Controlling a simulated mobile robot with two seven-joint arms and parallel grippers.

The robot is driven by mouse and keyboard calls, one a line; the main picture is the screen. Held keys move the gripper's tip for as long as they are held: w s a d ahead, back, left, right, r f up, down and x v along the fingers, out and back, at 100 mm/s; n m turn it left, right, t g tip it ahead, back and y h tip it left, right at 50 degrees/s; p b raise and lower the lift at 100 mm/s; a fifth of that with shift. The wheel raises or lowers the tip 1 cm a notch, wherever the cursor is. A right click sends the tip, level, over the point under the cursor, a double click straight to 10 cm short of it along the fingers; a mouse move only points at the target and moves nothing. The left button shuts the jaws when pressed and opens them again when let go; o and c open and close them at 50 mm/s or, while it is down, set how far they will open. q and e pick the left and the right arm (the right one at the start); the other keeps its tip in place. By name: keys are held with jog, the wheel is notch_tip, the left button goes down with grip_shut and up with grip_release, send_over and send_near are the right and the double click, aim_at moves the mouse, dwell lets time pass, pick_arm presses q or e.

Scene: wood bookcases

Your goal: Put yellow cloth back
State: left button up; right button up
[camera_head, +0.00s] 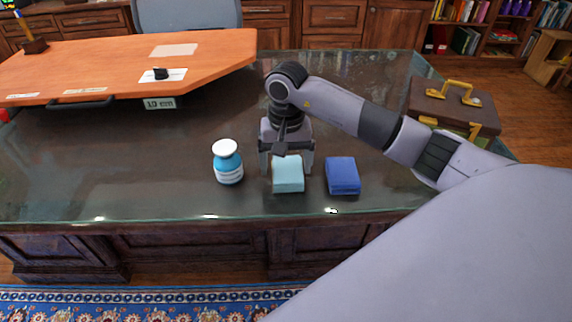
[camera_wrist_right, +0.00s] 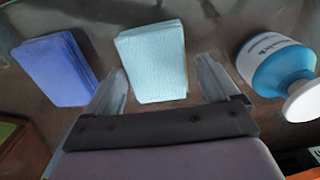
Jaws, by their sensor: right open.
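No yellow cloth shows in either view. A folded light blue cloth (camera_head: 288,178) lies on the dark glossy desk, and a folded dark blue cloth (camera_head: 342,176) lies to its right. My right gripper (camera_head: 286,170) is open and points down at the light blue cloth, with a finger on either side of its far part. In the right wrist view the light blue cloth (camera_wrist_right: 155,60) shows between and beyond the open fingertips (camera_wrist_right: 163,66), with gaps to both. The dark blue cloth (camera_wrist_right: 57,68) is left there. My left gripper is not in view.
A blue bottle with a white cap (camera_head: 227,163) stands close left of the gripper; it also shows in the wrist view (camera_wrist_right: 275,65). An orange board (camera_head: 130,62) covers the desk's back left. A brown case (camera_head: 455,105) stands at right. The desk's front left is clear.

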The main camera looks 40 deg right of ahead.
aim_at(286, 169)
notch_tip(286, 169, up, 11)
dwell(0.3)
jog(key=shift+f, duration=0.1)
dwell(0.4)
